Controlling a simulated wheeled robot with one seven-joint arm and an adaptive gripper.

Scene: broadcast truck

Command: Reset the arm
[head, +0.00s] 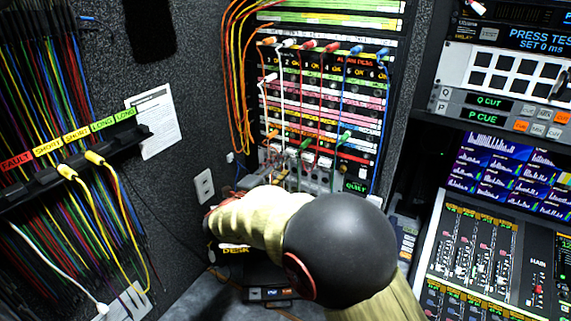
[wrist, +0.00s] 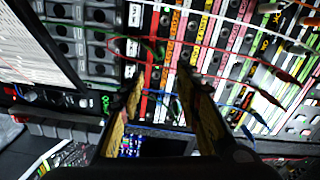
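My arm crosses the lower middle of the head view, with its black round joint and pale yellow links in front of the patch rack (head: 322,110). My gripper is mostly hidden behind the arm in the head view. In the wrist view my gripper (wrist: 161,76) shows two dark fingers with yellowish inner faces. They stand apart, with a clear gap and nothing seen held between them. The fingers point at the rack's colored label strips (wrist: 208,40) and patch cables. Whether the fingertips touch a cable cannot be told.
Yellow cables (head: 120,225) and a label rail (head: 75,140) are on the left wall. Orange cables (head: 236,80) hang beside the rack. A mixing console (head: 480,250) and screens (head: 510,170) are on the right. A wall socket (head: 204,187) sits left of my arm.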

